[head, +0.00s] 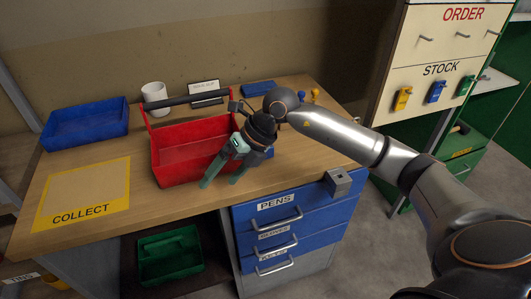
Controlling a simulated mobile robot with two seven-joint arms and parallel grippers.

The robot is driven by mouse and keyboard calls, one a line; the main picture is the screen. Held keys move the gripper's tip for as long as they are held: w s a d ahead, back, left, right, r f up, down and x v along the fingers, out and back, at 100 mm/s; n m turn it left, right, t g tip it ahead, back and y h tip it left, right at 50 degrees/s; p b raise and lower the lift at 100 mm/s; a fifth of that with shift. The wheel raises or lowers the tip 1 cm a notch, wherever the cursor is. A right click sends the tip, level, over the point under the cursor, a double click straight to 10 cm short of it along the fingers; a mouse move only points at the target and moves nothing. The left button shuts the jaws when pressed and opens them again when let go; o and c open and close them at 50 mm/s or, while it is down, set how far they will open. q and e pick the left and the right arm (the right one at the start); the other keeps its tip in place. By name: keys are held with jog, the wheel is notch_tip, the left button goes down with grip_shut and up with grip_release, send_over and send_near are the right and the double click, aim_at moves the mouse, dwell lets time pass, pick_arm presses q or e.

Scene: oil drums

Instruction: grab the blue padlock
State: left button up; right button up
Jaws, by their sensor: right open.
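A blue padlock-like item (436,92) hangs on the board under the STOCK label at the upper right, between a yellow one (402,98) and a green one (465,86). My right gripper (220,182) points down over the table at the right front of the red tote, well to the left of the board. Its fingers are apart and I see nothing between them. A small blue patch (268,153) shows beside the gripper, partly hidden by it; I cannot tell what it is. My left gripper is not in view.
A red tote (185,167) with a dark handle stands on the wooden table. Blue drawers (293,222) are below. My right arm spans the right side.

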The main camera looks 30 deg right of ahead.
jog(key=w+d+r+m+t+h, duration=0.1)
jog(key=w+d+r+h, duration=0.2)
jog(key=d, duration=0.5)
jog(key=d+r+m+t+h, duration=0.1)
jog(key=d+r+h, duration=0.1)
jog(key=d+h, duration=0.35)
jog(key=shift+y, duration=0.65)
jog(key=x, duration=0.4)
jog(key=d+x, duration=0.1)
jog(key=x, duration=0.3)
jog(key=d+p+x, duration=0.1)
jog(key=x, duration=0.3)
jog(key=shift+d, duration=0.15)
jog(key=shift+c, duration=0.3)
jog(key=shift+w, duration=0.1)
grip_shut()
